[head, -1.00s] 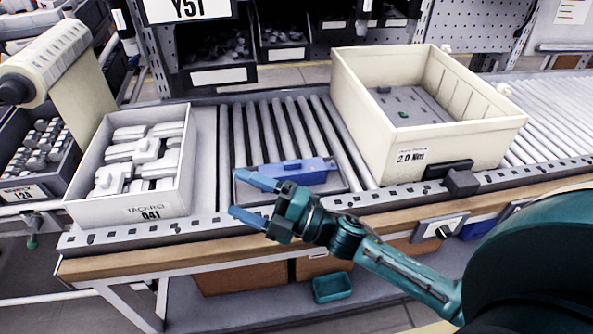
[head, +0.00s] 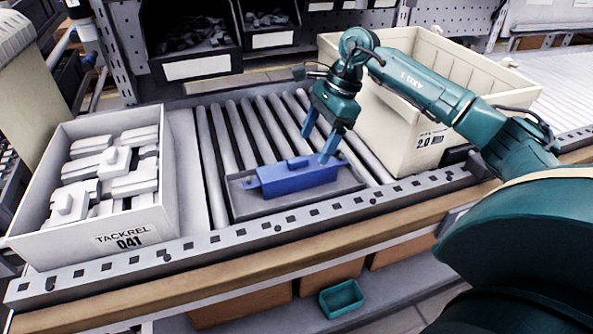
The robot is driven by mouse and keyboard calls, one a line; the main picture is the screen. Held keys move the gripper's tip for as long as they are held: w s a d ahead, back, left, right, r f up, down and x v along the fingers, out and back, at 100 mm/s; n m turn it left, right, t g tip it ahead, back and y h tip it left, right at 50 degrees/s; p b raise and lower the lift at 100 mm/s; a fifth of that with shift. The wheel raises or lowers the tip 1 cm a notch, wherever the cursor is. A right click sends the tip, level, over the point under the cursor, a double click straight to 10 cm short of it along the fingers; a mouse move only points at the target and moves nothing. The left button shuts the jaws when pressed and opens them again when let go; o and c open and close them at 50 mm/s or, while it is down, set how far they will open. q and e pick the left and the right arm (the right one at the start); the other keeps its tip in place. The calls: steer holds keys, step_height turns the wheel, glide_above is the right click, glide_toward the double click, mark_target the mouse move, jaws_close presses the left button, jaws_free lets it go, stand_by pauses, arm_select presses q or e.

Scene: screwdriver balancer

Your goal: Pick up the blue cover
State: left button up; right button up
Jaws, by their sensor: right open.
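The blue cover (head: 293,178) lies on a dark grey tray (head: 243,208) on the roller conveyor, in the middle of the head view. My right gripper (head: 319,146) points down with its two blue fingers apart and empty. It is above the right half of the cover. The right fingertip appears close to the cover's right end; I cannot tell whether it touches. My left gripper is not in view.
A white box (head: 140,232) of white parts stands left on the conveyor. A large cream crate (head: 400,140) stands right, partly behind my right arm. Dark bins (head: 190,45) stand behind. Bare rollers lie behind the tray.

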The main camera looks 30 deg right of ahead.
mark_target(301, 165)
steer(key=x, duration=0.9)
steer(key=shift+w+r, duration=0.1)
steer(key=shift+w, duration=0.2)
steer(key=shift+c, duration=0.3)
steer(key=c, duration=1.1)
steer(key=shift+r, duration=0.1)
